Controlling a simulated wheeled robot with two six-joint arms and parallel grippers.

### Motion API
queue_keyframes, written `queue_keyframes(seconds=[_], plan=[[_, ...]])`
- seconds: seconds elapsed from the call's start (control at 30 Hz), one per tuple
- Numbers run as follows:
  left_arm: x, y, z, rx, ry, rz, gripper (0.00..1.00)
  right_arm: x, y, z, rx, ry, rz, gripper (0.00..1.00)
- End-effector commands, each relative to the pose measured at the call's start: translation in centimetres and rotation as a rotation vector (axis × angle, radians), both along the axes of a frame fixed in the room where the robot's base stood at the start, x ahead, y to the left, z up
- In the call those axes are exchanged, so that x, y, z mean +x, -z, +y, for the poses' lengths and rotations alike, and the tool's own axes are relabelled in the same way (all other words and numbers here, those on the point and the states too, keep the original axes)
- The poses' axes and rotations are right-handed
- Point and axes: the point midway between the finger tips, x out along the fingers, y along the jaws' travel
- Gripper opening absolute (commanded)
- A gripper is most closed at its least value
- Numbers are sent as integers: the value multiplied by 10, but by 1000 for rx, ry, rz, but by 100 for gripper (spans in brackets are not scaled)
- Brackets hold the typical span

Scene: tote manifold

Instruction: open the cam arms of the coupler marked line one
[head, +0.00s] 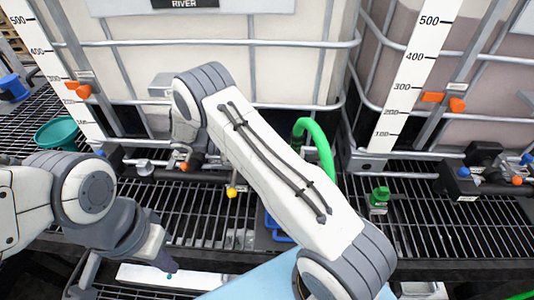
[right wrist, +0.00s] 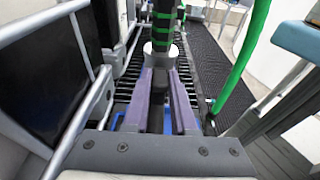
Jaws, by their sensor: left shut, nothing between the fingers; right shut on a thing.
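In the right wrist view a silver collar (right wrist: 160,50) sits at the end of a black hose with green bands (right wrist: 163,22); it looks like a coupler. No line-one marking is readable, and I cannot make out its cam arms. My right gripper (right wrist: 165,85) points at the collar, its fingers shut on a dark part just below it. In the head view my right arm crosses the middle and hides most of that gripper and the coupler. My left gripper (head: 168,268) is shut and empty at the lower left, above a white strip (head: 190,280).
Two caged totes with level scales (head: 409,75) stand behind a black grating (head: 440,220). A green hose (head: 319,150) arches beside my right arm. A green fitting (head: 380,196), a yellow knob (head: 232,192) and a teal bowl (head: 56,133) are nearby.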

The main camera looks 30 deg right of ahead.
Motion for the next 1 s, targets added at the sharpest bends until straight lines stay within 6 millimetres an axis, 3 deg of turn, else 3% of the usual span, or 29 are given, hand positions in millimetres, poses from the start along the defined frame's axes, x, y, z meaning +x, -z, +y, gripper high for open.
queue_keyframes(seconds=[0.73,0.77,0.8,0.83,1.0], plan=[[0,9,0,0,0,0,0,0,3,1,-74,0,46,0],[0,9,0,0,0,0,0,0,3,1,-74,0,46,36],[0,9,0,0,0,0,0,0,3,1,-73,0,45,51],[0,9,0,0,0,0,0,0,3,1,-73,0,45,55],[0,9,0,0,0,0,0,0,4,1,-72,0,45,55]])
